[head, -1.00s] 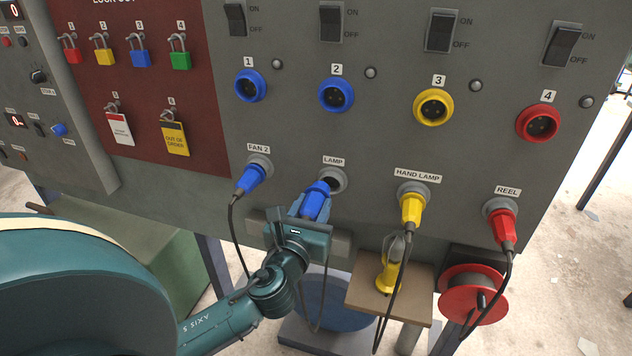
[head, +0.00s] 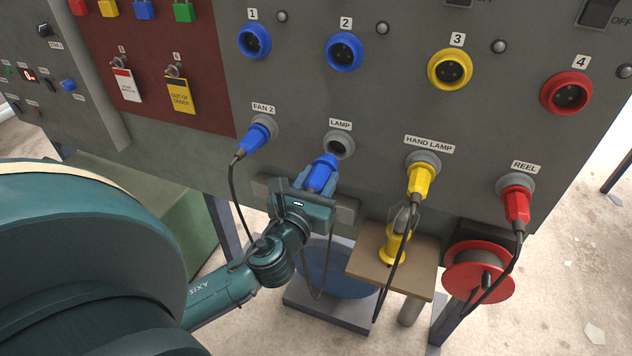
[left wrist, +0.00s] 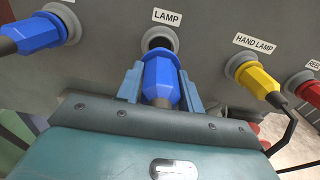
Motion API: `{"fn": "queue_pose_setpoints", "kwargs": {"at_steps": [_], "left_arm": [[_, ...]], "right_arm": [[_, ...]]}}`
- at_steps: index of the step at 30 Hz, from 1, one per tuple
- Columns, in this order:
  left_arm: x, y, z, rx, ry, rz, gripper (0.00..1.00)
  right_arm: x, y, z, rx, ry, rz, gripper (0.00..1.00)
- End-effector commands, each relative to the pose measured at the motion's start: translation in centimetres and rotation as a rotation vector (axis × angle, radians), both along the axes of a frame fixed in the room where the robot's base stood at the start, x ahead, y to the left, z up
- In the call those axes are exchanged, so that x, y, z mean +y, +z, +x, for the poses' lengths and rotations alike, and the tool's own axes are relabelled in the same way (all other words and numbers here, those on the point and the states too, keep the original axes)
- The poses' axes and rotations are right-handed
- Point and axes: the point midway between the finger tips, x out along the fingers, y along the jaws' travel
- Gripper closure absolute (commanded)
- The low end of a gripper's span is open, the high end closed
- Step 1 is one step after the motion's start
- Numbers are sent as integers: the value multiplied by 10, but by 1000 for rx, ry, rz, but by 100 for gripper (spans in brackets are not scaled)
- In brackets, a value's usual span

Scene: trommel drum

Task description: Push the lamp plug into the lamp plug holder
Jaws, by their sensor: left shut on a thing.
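The blue lamp plug (head: 321,171) is gripped in my left gripper (head: 319,179), just below the lamp plug holder (head: 340,145). The holder is a grey ring with a dark opening under the LAMP label. In the left wrist view the blue plug (left wrist: 160,78) sits between the two gripper fingers and points up at the holder (left wrist: 159,38). The plug's front end overlaps the lower part of the ring in that view; in the head view the opening is uncovered and the plug stands apart from it. My right gripper is not in view.
Neighbouring holders carry the blue FAN 2 plug (head: 252,138), the yellow HAND LAMP plug (head: 420,180) and the red REEL plug (head: 516,206). Their cables hang down. A yellow hand lamp (head: 396,243) is on a small wooden shelf (head: 372,268). A red cable reel (head: 478,270) hangs at right.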

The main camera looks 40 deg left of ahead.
Motion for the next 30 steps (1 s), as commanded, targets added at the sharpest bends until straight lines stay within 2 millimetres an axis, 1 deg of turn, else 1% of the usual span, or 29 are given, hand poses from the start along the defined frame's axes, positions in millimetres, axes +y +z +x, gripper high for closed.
{"fn": "queue_pose_setpoints", "kwargs": {"at_steps": [9, 15, 21, 30], "left_arm": [[7, 1, 30, -3, 0, 2, 99], [10, 1, 42, -2, 0, 1, 99], [11, 1, 46, -2, 0, 1, 99], [11, 1, 46, -2, 0, 1, 99]], "right_arm": [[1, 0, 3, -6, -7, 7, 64], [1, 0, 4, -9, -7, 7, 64], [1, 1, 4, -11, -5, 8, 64], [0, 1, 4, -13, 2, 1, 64]]}}
